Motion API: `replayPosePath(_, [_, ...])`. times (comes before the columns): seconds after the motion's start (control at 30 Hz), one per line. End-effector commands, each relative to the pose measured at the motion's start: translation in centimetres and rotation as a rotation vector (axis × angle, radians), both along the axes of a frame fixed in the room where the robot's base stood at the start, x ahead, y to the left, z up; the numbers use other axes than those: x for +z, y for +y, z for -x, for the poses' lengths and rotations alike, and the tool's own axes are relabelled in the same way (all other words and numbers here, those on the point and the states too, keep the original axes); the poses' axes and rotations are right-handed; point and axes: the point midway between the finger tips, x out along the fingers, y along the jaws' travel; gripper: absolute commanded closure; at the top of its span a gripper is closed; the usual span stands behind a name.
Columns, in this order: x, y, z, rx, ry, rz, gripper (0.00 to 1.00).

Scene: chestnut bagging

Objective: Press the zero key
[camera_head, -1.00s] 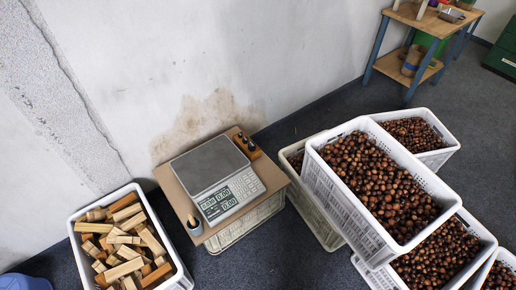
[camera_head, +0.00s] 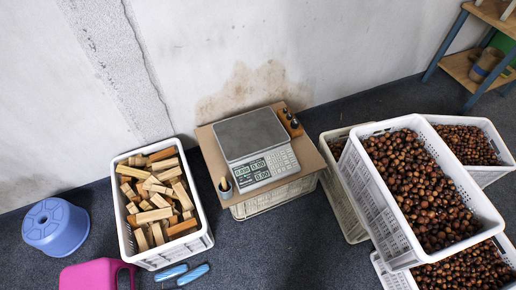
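A white weighing scale (camera_head: 257,146) with a flat grey pan (camera_head: 250,133) stands on a brown board over an upturned-looking white crate. Its keypad (camera_head: 281,160) is on the right of the front panel, and a digit display (camera_head: 252,171) is on the left. The keys are too small to read, so I cannot tell which one is the zero key. The pan looks empty. My gripper does not show in this view.
A white crate of wood pieces (camera_head: 128,246) stands left of the scale. Crates of chestnuts (camera_head: 383,213) stand at the right. A dark cup (camera_head: 226,189) and a block with dark weights (camera_head: 289,122) flank the scale. A blue stool (camera_head: 56,225) and pink container (camera_head: 97,275) are at the left.

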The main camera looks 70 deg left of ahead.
Motion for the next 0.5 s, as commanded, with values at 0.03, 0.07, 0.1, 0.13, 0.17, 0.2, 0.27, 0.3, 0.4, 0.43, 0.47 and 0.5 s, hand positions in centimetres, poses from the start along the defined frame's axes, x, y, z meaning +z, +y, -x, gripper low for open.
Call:
replayPosePath(0.03, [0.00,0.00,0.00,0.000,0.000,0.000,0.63])
replayPosePath(0.07, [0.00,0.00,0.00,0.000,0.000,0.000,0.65])
replayPosePath(0.1, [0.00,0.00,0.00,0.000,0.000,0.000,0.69])
replayPosePath(0.13, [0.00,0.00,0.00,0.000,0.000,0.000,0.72])
replayPosePath(0.17, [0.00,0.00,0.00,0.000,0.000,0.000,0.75])
replayPosePath(0.2, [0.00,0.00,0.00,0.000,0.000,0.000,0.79])
replayPosePath(0.27, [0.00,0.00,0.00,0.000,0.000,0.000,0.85])
replayPosePath(0.3, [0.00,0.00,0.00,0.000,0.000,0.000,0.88])
replayPosePath(0.4, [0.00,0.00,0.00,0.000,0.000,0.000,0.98])
replayPosePath(0.43, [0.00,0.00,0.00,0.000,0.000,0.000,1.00])
replayPosePath(0.47, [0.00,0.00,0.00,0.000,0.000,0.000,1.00])
replayPosePath(0.5, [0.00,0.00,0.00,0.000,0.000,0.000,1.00])
